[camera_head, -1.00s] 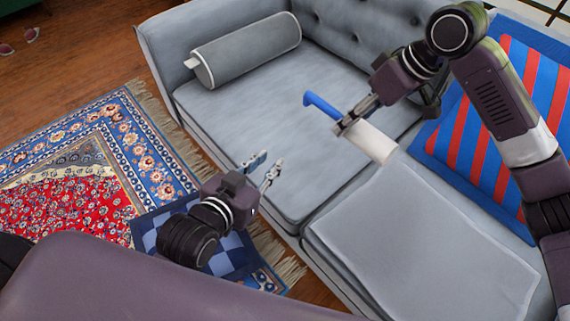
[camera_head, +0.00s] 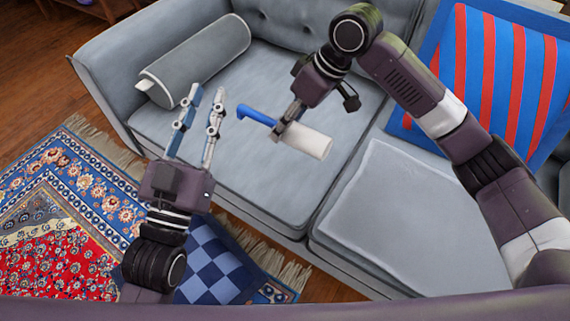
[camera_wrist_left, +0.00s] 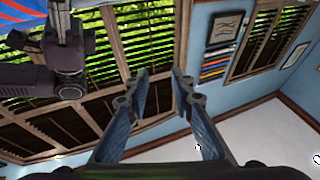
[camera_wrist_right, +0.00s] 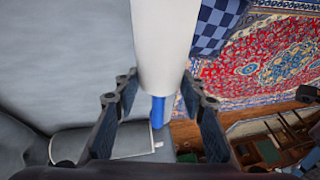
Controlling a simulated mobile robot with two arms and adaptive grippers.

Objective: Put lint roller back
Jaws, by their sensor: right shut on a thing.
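The lint roller has a white roll (camera_head: 305,140) and a blue handle (camera_head: 257,116). My right gripper (camera_head: 278,132) is shut on it where roll and handle meet and holds it above the sofa seat. In the right wrist view the white roll (camera_wrist_right: 165,45) runs up between the fingers, and part of the blue handle (camera_wrist_right: 158,110) shows below. My left gripper (camera_head: 208,95) is open and empty, raised in front of the sofa, left of the lint roller. In the left wrist view its fingers (camera_wrist_left: 158,78) stand apart with nothing between them.
The grey sofa (camera_head: 290,190) holds a grey bolster (camera_head: 200,62) at left and a striped red-blue cushion (camera_head: 480,75) at right. Windows with blinds (camera_wrist_left: 145,45) show in the left wrist view.

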